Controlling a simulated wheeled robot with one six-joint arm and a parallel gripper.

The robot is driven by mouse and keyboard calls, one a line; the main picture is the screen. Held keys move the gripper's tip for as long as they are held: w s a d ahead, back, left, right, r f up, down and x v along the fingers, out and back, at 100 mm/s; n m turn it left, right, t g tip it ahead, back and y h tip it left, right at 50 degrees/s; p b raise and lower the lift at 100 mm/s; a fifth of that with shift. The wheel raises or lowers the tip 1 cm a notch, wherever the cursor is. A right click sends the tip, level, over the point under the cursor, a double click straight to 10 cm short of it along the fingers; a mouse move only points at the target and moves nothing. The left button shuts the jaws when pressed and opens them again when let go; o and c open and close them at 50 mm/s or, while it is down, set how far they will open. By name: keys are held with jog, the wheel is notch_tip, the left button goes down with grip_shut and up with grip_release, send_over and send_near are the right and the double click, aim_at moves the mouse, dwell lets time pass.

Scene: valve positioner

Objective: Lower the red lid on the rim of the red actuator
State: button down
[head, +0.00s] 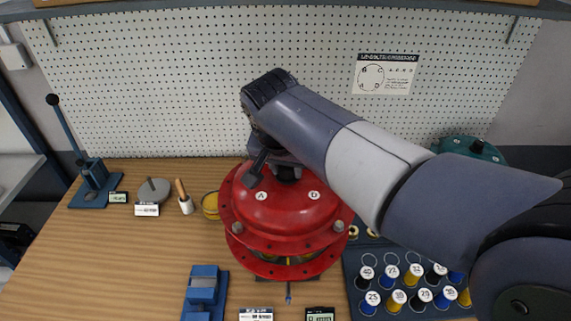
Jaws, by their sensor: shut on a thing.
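The red lid (290,222) is a domed, flanged disc marked A and D. It is over the red actuator (284,270), whose rim shows below the lid's front edge. A narrow gap with a bit of yellow shows between the two at the front. Two grey bolt heads show at the front left and right of the flange. My gripper (283,172) is shut on the lid's top centre; the gripped part is mostly hidden by the gripper. The back of the rim is hidden under the lid, so I cannot tell its alignment there.
A blue vise (203,291) stands front left of the actuator. A dark tray (352,288) with several numbered spools is at the right. A yellow dish (211,205), a brush pot and a blue lever press (92,180) stand left. My arm hides part of a teal housing (468,149).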

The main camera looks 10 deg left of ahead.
aim_at(283, 188)
jog(key=shift+f+b, duration=2.4)
jog(key=shift+f, duration=0.7)
jog(key=shift+f+b, duration=1.25)
jog(key=shift+f, duration=0.4)
jog(key=c, duration=1.3)
grip_release()
jog(key=o, duration=0.4)
jog(key=v, duration=1)
jog(key=shift+s+r, duration=0.3)
